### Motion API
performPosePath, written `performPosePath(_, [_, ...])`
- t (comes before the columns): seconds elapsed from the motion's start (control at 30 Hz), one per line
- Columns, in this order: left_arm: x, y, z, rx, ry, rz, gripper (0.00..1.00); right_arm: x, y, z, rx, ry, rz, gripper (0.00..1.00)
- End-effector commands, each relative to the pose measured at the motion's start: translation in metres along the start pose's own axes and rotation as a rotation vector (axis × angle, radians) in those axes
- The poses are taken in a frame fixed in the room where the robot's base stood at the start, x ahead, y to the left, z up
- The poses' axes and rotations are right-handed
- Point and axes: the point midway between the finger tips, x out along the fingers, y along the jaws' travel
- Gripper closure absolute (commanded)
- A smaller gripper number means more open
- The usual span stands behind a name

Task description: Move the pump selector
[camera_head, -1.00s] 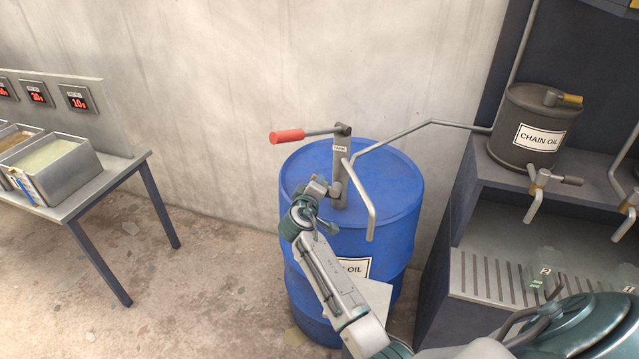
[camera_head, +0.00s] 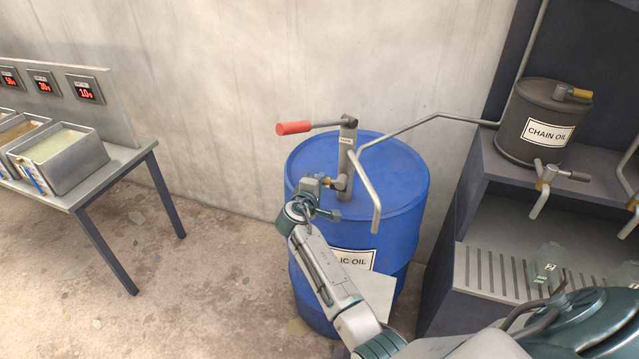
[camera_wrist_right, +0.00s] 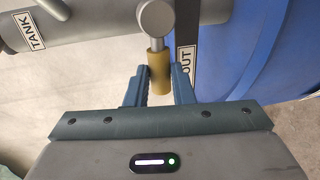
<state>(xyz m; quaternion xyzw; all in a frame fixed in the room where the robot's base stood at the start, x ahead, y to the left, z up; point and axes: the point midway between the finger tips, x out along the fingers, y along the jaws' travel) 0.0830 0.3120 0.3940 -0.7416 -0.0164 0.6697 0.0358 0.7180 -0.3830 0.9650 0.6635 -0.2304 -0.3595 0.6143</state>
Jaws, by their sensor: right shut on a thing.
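The pump selector (camera_wrist_right: 157,52) is a small lever with a grey round pivot and a yellow grip on the pump body. In the right wrist view it points down toward my palm, between the labels TANK on the left and OUT on the right. My right gripper (camera_wrist_right: 160,84) is shut on the yellow grip, a finger on each side. In the head view my right gripper (camera_head: 327,183) is at the lower part of the grey pump (camera_head: 347,160), above the blue drum; it partly hides the selector. My left gripper is not in view.
The pump's red-handled crank (camera_head: 294,127) reaches left above my gripper. A bent spout (camera_head: 374,195) hangs at the pump's right. The blue drum (camera_head: 400,185) stands by the wall. A bench with trays (camera_head: 113,172) is left, and a chain oil can (camera_head: 540,120) sits on a dark rack right.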

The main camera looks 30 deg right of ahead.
Motion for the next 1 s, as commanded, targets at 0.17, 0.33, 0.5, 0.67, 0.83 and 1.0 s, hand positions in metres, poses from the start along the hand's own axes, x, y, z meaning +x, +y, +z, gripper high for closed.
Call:
performPosePath(0.17, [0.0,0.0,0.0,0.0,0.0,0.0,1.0,0.001,0.001,0.002,-0.007,-0.004,0.004,1.0])
performPosePath(0.33, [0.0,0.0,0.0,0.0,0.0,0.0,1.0,0.001,0.001,0.002,-0.006,-0.004,0.003,0.65])
performPosePath(0.5, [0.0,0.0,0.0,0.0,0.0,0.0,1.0,0.001,0.001,0.001,-0.004,-0.002,0.002,0.57])
performPosePath(0.67, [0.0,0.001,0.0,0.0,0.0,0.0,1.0,0.0,0.0,0.001,-0.003,-0.001,0.001,0.57])
performPosePath(0.83, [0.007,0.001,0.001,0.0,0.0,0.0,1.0,-0.015,-0.003,0.0,-0.001,0.001,-0.001,0.57])
performPosePath(1.0, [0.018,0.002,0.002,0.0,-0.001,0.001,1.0,-0.049,-0.005,0.0,0.002,0.0,-0.001,0.57])
